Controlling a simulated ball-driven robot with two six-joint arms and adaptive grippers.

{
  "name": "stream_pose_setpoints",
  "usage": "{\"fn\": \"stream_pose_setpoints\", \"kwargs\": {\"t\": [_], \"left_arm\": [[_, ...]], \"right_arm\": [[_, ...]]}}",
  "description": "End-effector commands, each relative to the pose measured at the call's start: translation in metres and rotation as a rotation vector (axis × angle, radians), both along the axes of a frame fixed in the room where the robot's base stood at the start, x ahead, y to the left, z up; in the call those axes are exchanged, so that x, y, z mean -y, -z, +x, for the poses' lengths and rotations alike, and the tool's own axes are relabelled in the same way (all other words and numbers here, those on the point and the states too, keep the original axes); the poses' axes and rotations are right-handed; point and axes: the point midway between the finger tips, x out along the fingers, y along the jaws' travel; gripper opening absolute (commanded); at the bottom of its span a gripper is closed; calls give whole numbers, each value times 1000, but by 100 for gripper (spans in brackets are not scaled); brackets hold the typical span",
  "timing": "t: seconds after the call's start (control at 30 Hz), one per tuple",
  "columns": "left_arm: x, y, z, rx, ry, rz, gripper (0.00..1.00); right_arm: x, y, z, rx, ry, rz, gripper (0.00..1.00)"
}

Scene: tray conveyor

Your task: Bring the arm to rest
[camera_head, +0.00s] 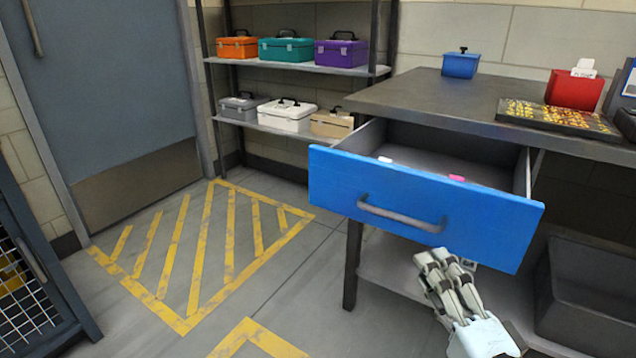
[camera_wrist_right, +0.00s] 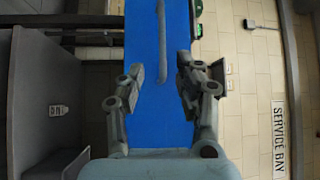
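My right gripper (camera_head: 445,262) is just below and in front of the blue drawer front (camera_head: 420,190) in the head view. In the right wrist view my right gripper (camera_wrist_right: 160,82) has its two fingers spread apart with nothing between them. The blue drawer front (camera_wrist_right: 158,90) fills the gap behind the fingers. The drawer's grey handle (camera_head: 402,213) is above and to the left of the gripper, apart from it. The drawer is pulled open, with a white item (camera_head: 385,160) and a pink item (camera_head: 456,178) inside. My left gripper is not in view.
The drawer juts out from the grey workbench (camera_head: 430,95). On the bench are a blue box (camera_head: 460,64), a red container (camera_head: 574,90) and a dark board (camera_head: 558,118). A shelf (camera_head: 300,67) holds several toolboxes. The yellow-striped floor (camera_head: 200,250) is clear. A dark bin (camera_head: 585,295) stands below.

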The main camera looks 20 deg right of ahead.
Motion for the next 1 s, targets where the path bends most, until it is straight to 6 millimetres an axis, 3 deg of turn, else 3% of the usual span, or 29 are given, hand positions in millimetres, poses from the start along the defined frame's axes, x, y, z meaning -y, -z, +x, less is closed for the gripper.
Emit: {"fn": "stream_pose_setpoints", "kwargs": {"t": [0.17,0.27,0.37,0.43,0.57,0.7,0.8,0.9,1.0], "left_arm": [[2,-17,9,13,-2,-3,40],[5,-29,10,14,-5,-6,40],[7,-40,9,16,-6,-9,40],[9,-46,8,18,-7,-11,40],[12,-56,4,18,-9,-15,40],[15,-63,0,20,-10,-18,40],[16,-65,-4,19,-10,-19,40],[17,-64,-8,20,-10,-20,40],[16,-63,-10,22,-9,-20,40]], "right_arm": [[1,-16,10,9,-4,-7,34],[4,33,7,-130,-16,-52,34],[7,106,-13,-346,-40,-186,34],[10,159,-38,-512,-77,-308,34],[20,246,-106,-815,-195,-549,34],[32,315,-203,-1111,-402,-795,34],[40,346,-275,-1279,-586,-943,34],[45,363,-336,-1390,-767,-1056,34],[47,370,-377,-1448,-928,-1144,34]]}}
